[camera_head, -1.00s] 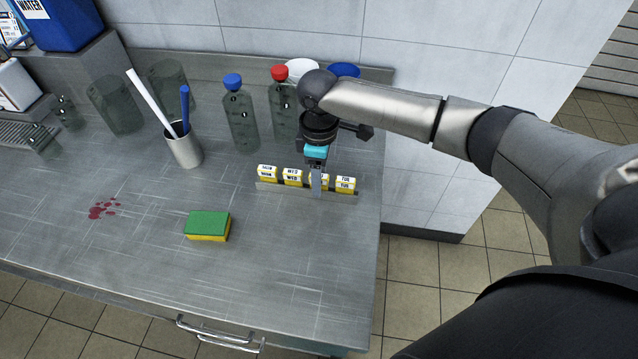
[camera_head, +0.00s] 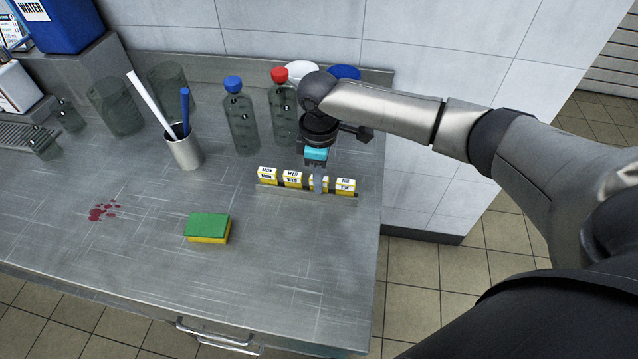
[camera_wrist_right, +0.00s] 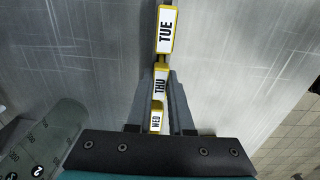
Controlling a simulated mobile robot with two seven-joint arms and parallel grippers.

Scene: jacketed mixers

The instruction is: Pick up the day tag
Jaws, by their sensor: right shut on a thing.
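Several yellow day tags with white labels stand in a row in a narrow grey rack (camera_head: 300,188) at the back right of the steel counter. In the head view I read the MON tag (camera_head: 267,175), the WED tag (camera_head: 292,179) and the TUE tag (camera_head: 345,186). My right gripper (camera_head: 318,184) is shut on the tag between WED and TUE, mostly hidden in the head view. The right wrist view shows it as the THU tag (camera_wrist_right: 161,83), between the fingers (camera_wrist_right: 160,90). It is still in line with the row. My left gripper is not in view.
A green and yellow sponge (camera_head: 207,227) lies in front of the rack. A blue-capped bottle (camera_head: 240,120) and a red-capped bottle (camera_head: 283,110) stand behind. A red stain (camera_head: 103,211) marks the left counter.

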